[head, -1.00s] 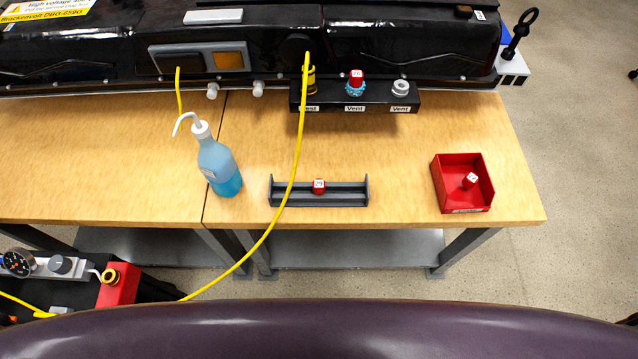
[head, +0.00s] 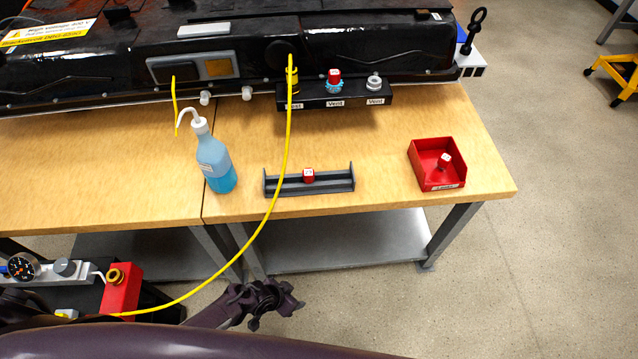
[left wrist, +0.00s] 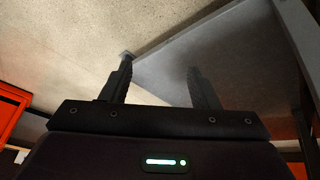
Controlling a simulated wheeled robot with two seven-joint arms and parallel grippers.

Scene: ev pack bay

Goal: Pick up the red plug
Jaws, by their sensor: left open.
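A small red plug (head: 308,175) with a white number label sits in the dark grey rack (head: 340,185) near the table's front edge. Another red-capped plug (head: 334,76) with a light blue ring stands in the black vent bar (head: 353,100). A third red piece with a white label (head: 444,160) lies in the red bin (head: 425,179). My left gripper (head: 280,294) is open and empty, low in front of the table and below the rack. Its two spread fingers show in the left wrist view (left wrist: 160,70), with floor and a grey shelf beyond. My right gripper is out of view.
A yellow hose (head: 283,165) hangs in front of the rack's left part and curves down to the lower left. A blue wash bottle (head: 215,165) stands left of the rack. The wooden tabletop (head: 385,140) is clear between rack and bin.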

